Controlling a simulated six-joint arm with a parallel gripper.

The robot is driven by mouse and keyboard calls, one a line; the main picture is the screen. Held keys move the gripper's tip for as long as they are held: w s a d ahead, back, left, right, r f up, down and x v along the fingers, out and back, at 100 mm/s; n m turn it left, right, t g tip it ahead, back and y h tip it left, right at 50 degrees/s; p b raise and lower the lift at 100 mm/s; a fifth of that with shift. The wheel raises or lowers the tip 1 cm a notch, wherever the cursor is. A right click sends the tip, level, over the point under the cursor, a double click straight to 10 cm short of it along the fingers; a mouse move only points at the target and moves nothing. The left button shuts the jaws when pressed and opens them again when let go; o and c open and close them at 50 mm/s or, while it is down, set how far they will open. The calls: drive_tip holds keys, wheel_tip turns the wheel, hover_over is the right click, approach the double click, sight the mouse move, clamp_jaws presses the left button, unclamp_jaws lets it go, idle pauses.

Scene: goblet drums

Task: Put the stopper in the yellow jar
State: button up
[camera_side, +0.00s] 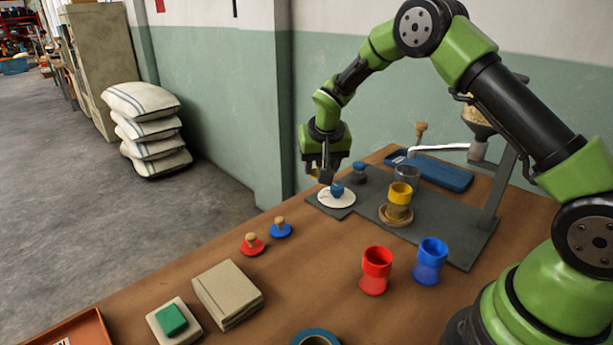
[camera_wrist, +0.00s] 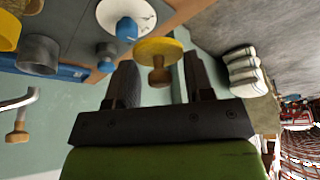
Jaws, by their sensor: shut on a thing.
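My gripper (camera_side: 319,176) is shut on the knob of a yellow stopper and holds it in the air above the far left end of the grey mat. The stopper, a yellow disc (camera_wrist: 158,47) with a wooden knob, shows between the fingers in the wrist view; in the side view only a bit of yellow shows by the fingers. The yellow jar (camera_side: 398,203) stands upright on a round wooden base on the mat, to the right of my gripper. It also shows in the wrist view (camera_wrist: 8,32), at the upper left edge. The stopper is apart from it.
A white disc with a blue knob-like piece (camera_side: 337,188) lies below my gripper. A grey jar (camera_side: 407,176) stands behind the yellow one. Red (camera_side: 376,270) and blue (camera_side: 430,261) jars stand in front. Red (camera_side: 252,246) and blue (camera_side: 281,230) stoppers lie left. A dispenser post (camera_side: 500,187) stands right.

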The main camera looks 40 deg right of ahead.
drive_tip(key=s+d+r+m+g+h, duration=0.1)
drive_tip(key=s+d+r+m+g, duration=0.1)
drive_tip(key=s+d+m, duration=0.45)
drive_tip(key=s+d+r+m+g+h, duration=0.1)
drive_tip(key=s+d+r+m+g, duration=0.15)
drive_tip(key=s+d+m, duration=0.4)
drive_tip(key=shift+m, duration=0.5)
drive_tip(key=shift+s+a+f, duration=0.1)
drive_tip(key=shift+a+f, duration=0.15)
drive_tip(key=shift+f, duration=0.75)
drive_tip(key=shift+s+a+f, duration=0.1)
drive_tip(key=shift+a+f, duration=0.1)
drive_tip(key=shift+f, duration=0.8)
drive_tip(key=shift+a+f, duration=0.25)
drive_tip(key=shift+f, duration=0.75)
drive_tip(key=shift+f, duration=0.15)
drive_tip(key=o, duration=1.4)
wheel_tip(320, 180, up, 7)
clamp_jaws()
